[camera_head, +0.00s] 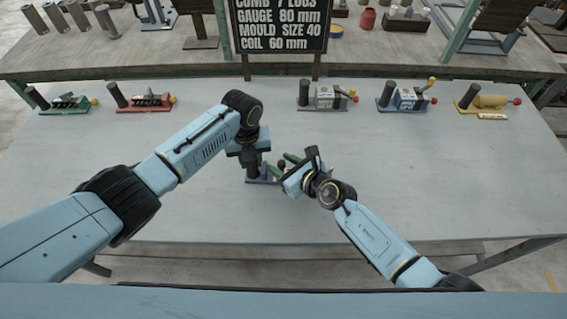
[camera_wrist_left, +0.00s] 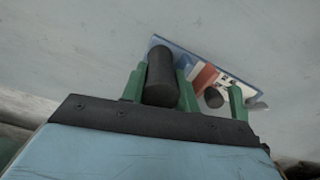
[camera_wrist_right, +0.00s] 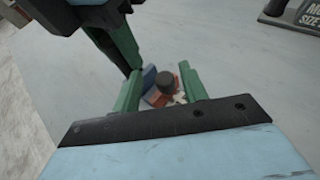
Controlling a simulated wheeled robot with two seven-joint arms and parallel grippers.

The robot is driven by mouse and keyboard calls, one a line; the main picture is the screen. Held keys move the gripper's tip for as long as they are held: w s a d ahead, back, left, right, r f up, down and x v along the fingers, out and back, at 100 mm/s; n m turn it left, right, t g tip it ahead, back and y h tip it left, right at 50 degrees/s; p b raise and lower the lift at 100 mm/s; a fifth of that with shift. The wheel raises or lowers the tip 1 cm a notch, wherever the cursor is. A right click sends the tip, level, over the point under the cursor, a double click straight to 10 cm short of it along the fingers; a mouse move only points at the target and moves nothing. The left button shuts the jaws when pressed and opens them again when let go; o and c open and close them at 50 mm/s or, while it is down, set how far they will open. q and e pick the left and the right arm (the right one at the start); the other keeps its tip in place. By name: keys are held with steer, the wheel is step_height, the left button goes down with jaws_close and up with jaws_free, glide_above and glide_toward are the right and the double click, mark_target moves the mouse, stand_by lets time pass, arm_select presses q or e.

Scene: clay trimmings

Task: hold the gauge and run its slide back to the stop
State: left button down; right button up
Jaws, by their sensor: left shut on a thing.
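The gauge has a blue base (camera_head: 262,181), a dark upright post (camera_wrist_left: 162,78) and a red and white part with a dark knob (camera_wrist_left: 213,98). It stands on the table near the middle. My left gripper (camera_head: 253,163) is shut on the post, with one green finger on each side of it. My right gripper (camera_head: 288,163) is open at the gauge's right side. In the right wrist view the dark knob (camera_wrist_right: 166,82) shows between its fingers. I cannot tell whether they touch it. The grippers hide much of the gauge and its stop.
Similar tools stand along the table's back: green (camera_head: 70,103), red (camera_head: 150,103), grey (camera_head: 327,98), blue (camera_head: 405,99) and yellow (camera_head: 488,103). A dark sign (camera_head: 279,26) reads "GAUGE 80 mm" among other lines. The table front (camera_head: 200,225) is clear. My two grippers are close together.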

steer(key=shift+d, duration=0.1)
arm_select(q)
steer(key=shift+a, duration=0.1)
arm_select(e)
steer(key=v, duration=1.2)
arm_select(q)
steer(key=c, duration=1)
jaws_free()
